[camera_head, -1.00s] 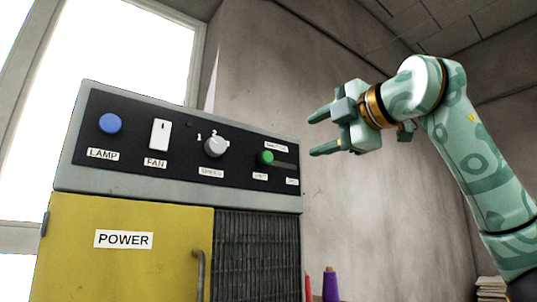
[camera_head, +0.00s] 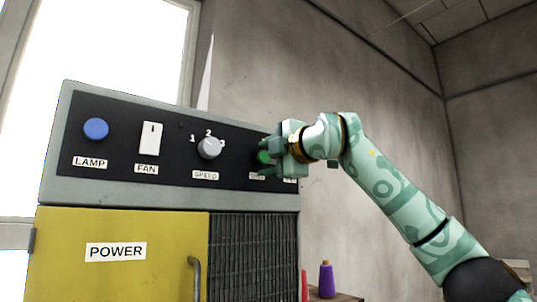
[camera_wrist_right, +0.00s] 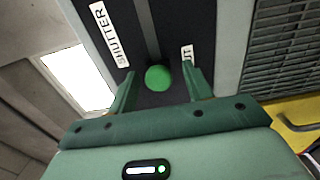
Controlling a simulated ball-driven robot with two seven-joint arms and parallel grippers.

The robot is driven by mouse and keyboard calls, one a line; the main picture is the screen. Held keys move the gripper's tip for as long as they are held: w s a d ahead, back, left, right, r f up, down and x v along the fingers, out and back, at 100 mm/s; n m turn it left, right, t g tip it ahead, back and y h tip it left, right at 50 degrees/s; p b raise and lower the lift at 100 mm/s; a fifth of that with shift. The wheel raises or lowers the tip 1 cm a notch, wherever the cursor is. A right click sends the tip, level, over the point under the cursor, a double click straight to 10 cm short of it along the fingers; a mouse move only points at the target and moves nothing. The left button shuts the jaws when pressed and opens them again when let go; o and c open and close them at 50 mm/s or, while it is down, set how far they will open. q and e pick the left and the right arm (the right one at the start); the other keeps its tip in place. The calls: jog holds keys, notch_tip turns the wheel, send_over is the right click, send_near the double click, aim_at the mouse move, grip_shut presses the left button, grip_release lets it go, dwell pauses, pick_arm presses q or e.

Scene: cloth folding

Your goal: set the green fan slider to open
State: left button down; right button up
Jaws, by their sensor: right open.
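The green slider knob (camera_head: 263,157) is on the black control panel (camera_head: 180,172), right of the speed dial. In the right wrist view the round green knob (camera_wrist_right: 158,78) sits at the near end of a dark slot (camera_wrist_right: 146,30). A label reading SHUTTER (camera_wrist_right: 109,34) runs beside the slot, and a partly hidden label ending in UT (camera_wrist_right: 187,53) is opposite. My right gripper (camera_head: 268,158) is open at the panel, its fingers either side of the knob. In the wrist view gaps show between knob and both fingers. The slot's right part is hidden by the gripper in the head view. My left gripper is not in view.
On the same panel are a blue LAMP button (camera_head: 96,129), a white FAN switch (camera_head: 150,138) and a grey SPEED dial (camera_head: 209,147). Below are a yellow POWER door (camera_head: 110,280) with a handle and a dark grille (camera_head: 250,258).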

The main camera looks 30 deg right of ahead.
jog(key=shift+s+a, duration=0.1)
jog(key=shift+s, duration=0.1)
jog(key=c, duration=0.5)
grip_shut()
jog(key=d+p, duration=0.1)
jog(key=d, duration=0.9)
jog(key=shift+w+r+p, duration=0.15)
jog(key=shift+w+p, duration=0.15)
jog(key=shift+w, duration=0.05)
jog(key=shift+d, duration=0.1)
jog(key=o, duration=0.5)
grip_release()
jog(key=shift+d, duration=0.1)
jog(key=shift+w+d, duration=0.15)
